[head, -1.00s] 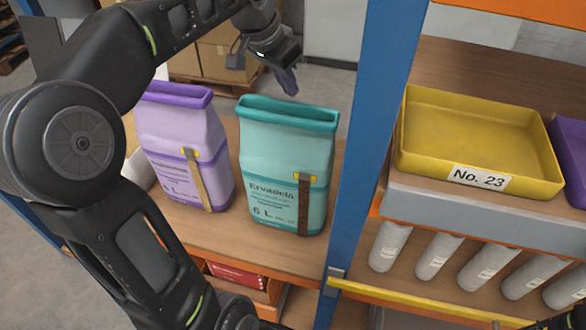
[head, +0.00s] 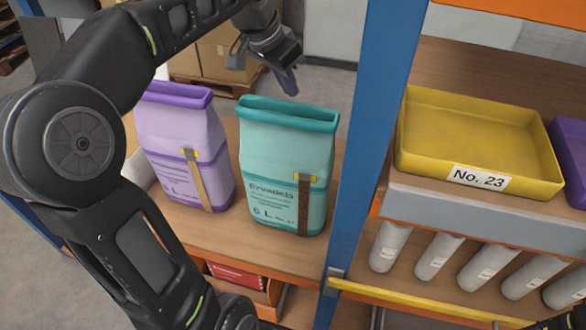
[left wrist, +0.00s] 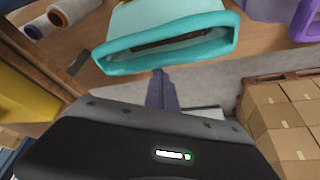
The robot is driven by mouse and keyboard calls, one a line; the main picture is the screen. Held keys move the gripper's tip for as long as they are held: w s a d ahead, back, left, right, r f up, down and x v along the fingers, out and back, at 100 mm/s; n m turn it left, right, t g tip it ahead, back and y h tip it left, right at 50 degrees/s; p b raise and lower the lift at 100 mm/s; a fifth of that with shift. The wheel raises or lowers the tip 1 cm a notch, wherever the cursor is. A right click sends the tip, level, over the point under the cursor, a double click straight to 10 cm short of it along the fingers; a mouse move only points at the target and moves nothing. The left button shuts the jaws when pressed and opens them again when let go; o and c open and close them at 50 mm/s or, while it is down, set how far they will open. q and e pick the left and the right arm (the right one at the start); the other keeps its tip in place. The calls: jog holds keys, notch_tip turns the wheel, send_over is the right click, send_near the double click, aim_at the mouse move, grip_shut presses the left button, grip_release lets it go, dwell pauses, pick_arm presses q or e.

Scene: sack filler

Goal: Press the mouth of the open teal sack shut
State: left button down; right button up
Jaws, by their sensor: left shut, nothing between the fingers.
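The teal sack (head: 290,165) stands upright on the wooden shelf board, its rolled rim at the top. In the left wrist view the teal sack's mouth (left wrist: 170,52) gapes open, with a dark inside. My left gripper (head: 288,85) is shut and empty, pointing down just behind the far side of the teal rim, apart from it. In the left wrist view its purple fingers (left wrist: 160,92) lie together just outside the rim. My right gripper is not in view.
A purple sack (head: 182,140) stands close to the left of the teal one. A blue post (head: 372,120) rises just to the right. A yellow tray (head: 470,130) sits on the shelf beyond it. Cartons (left wrist: 285,120) stand on a pallet behind.

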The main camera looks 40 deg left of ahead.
pick_arm(q)
jog(key=shift+f+b, duration=0.6)
jog(key=shift+f, duration=0.15)
dwell(0.5)
jog(key=shift+s+f, duration=0.1)
jog(key=shift+f, duration=0.1)
dwell(0.4)
jog(key=shift+r, duration=0.1)
jog(key=shift+r, duration=0.1)
notch_tip(320, 180, up, 9)
jog(key=p, duration=0.7)
dwell(0.5)
